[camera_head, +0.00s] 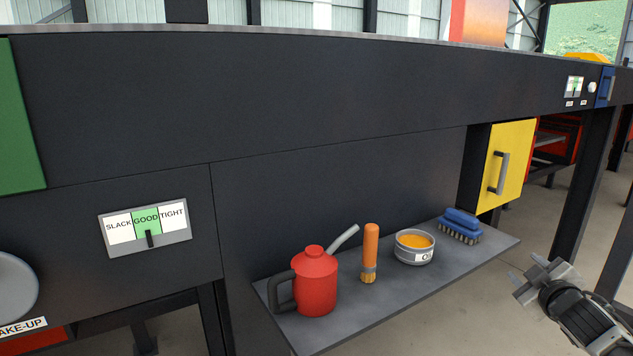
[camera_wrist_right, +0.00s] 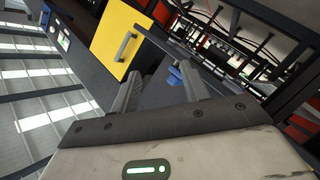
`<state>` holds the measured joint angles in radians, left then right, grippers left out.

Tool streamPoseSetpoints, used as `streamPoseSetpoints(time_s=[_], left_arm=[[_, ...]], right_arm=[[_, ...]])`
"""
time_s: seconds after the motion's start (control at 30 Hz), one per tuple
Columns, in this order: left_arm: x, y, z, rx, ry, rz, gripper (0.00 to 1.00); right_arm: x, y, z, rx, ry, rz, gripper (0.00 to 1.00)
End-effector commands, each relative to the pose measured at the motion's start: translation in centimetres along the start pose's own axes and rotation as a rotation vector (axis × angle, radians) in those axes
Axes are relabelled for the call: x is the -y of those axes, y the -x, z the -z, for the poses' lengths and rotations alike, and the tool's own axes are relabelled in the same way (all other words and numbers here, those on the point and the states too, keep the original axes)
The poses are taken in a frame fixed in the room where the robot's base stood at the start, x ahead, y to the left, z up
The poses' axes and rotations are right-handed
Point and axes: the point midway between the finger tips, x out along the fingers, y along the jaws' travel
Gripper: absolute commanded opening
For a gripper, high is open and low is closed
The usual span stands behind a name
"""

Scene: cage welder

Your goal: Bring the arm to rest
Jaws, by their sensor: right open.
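My right gripper (camera_head: 531,282) is at the lower right of the head view, beyond the right end of the grey shelf and apart from it. Its two fingers stand apart with nothing between them. They also show in the right wrist view (camera_wrist_right: 160,92), with a small part of the blue brush (camera_wrist_right: 174,75) beyond them. My left gripper is in neither view.
The shelf (camera_head: 340,326) holds a red oil can (camera_head: 316,284), an orange-handled brush (camera_head: 370,250), an open tin (camera_head: 414,250) and a blue scrubbing brush (camera_head: 460,226). A yellow door (camera_head: 506,165) with a grey handle sits above. Dark posts (camera_head: 583,190) stand at right.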

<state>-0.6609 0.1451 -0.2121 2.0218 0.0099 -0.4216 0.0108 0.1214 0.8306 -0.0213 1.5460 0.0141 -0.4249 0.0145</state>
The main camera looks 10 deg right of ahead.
Motion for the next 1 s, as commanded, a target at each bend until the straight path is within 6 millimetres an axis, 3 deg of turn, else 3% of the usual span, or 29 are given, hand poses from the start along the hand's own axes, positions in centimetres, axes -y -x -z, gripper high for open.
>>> streamPoseSetpoints(time_s=[0.03,0.17,0.27,0.4,0.5,0.6,0.7,0.8,0.9,1.0], left_arm=[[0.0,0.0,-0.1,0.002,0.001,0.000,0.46],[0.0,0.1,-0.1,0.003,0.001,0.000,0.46],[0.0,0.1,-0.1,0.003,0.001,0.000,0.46],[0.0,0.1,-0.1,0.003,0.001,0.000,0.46],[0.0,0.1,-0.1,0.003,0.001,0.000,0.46],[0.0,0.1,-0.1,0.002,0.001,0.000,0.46],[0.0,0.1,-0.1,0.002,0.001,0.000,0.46],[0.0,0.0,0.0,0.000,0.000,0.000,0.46],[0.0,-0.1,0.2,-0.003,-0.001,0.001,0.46],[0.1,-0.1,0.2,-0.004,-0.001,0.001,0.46]], right_arm=[[2.5,0.6,-0.4,0.002,-0.011,0.038,0.45],[9.4,2.7,-1.5,0.012,-0.051,0.145,0.45],[15.6,5.5,-2.3,0.023,-0.098,0.242,0.45],[24.5,11.5,-3.1,0.053,-0.196,0.390,0.45],[30.1,16.6,-3.0,0.081,-0.286,0.488,0.45],[34.3,21.9,-2.4,0.116,-0.384,0.568,0.45],[37.0,26.3,-1.4,0.150,-0.475,0.624,0.45],[38.5,29.3,-0.6,0.177,-0.543,0.655,0.45],[39.1,30.8,-0.1,0.192,-0.580,0.669,0.45],[39.2,31.0,0.0,0.194,-0.585,0.671,0.45]])
